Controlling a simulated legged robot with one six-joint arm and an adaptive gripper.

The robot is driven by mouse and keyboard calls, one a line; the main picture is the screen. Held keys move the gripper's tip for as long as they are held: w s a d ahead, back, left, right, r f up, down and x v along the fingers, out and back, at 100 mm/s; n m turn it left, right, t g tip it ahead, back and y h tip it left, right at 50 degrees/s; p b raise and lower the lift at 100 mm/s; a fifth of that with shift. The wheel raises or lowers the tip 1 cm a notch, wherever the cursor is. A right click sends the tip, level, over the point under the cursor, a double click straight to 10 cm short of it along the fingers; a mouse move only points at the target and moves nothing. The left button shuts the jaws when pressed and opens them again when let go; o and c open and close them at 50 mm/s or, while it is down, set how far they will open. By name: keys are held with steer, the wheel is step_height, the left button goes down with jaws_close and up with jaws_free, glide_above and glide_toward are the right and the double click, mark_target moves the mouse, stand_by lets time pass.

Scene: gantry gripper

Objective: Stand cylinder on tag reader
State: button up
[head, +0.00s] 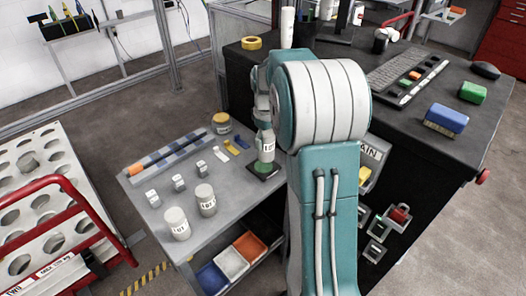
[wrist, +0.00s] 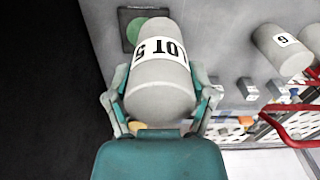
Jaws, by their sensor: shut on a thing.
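A grey cylinder (head: 266,150) with a white label is held by my gripper (head: 264,135), low over the right side of the grey table. In the wrist view the cylinder (wrist: 160,88) fills the space between the two fingers of my gripper (wrist: 160,80), its label reading "LOT 5". The tag reader (head: 262,174) is a dark square pad with green on it, directly below the cylinder in the head view. In the wrist view the reader (wrist: 131,33) shows its green disc beyond the cylinder's far end, partly covered. I cannot tell whether the cylinder touches it.
Two labelled grey cylinders (head: 176,224) (head: 205,200) and several small grey blocks (head: 178,182) stand on the table's left and front. A yellow-lidded jar (head: 221,124) stands at the back. Coloured bins (head: 230,263) sit below. A dark workbench (head: 420,125) rises behind at right.

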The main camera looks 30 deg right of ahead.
steer(key=w+f, duration=0.1)
steer(key=f, duration=0.2)
steer(key=w+d+f, duration=0.1)
steer(key=w+f, duration=0.1)
steer(key=f, duration=0.1)
steer(key=w+d+f, duration=0.1)
steer(key=f, duration=0.2)
steer(key=shift+w, duration=0.35)
steer(key=o, duration=1.3)
steer(key=shift+f, duration=0.1)
steer(key=shift+c, duration=0.2)
